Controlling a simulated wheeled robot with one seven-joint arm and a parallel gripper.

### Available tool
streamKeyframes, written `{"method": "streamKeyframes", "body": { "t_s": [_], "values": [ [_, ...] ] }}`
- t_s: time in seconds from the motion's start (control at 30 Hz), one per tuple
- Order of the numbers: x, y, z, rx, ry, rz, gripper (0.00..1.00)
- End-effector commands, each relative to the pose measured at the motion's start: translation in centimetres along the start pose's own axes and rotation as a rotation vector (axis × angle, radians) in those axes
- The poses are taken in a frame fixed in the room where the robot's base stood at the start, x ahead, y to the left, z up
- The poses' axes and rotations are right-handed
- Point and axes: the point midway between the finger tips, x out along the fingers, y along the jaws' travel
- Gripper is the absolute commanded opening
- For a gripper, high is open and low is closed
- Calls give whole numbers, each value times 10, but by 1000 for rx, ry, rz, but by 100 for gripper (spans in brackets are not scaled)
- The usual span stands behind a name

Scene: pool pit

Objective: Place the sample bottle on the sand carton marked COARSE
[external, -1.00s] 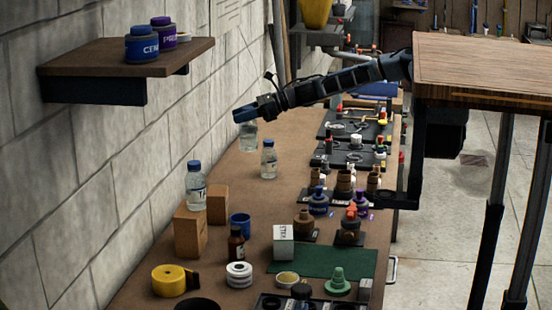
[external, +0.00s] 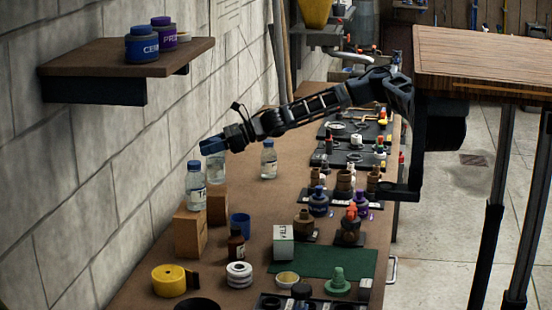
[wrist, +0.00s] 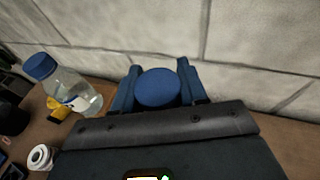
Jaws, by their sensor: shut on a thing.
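My gripper (external: 212,146) is shut on a clear bottle (external: 217,168) with a blue cap, held upright. In the wrist view the cap (wrist: 157,88) sits between the two blue fingers. The held bottle is over the rear brown carton (external: 218,206); I cannot tell whether it touches the carton top. A second blue-capped bottle (external: 195,188) stands on the front brown carton (external: 189,235), and it shows at the left of the wrist view (wrist: 75,93). A third bottle (external: 268,161) stands on the bench. No COARSE marking is readable on either carton.
The block wall is close on the left, with a shelf (external: 125,58) above. A blue cup (external: 240,224), brown bottle (external: 236,245) and yellow tape roll (external: 168,279) stand near the cartons. The bench (external: 245,185) is bare to the right of the rear carton.

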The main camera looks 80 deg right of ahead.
Motion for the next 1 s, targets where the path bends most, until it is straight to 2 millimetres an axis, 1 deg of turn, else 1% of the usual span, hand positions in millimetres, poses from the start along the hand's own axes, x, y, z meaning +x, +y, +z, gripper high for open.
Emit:
{"method": "streamKeyframes", "body": {
  "t_s": [0.03,0.1,0.2,0.6,0.63,0.87,1.0],
  "values": [
    [2,1,-8,7,0,1,0],
    [5,0,-16,6,0,0,0],
    [8,0,-24,3,-1,0,0],
    [9,0,-31,1,-1,0,0],
    [9,0,-30,1,0,0,45],
    [9,0,-30,1,0,0,67],
    [9,0,-30,1,0,0,68]
  ]
}}
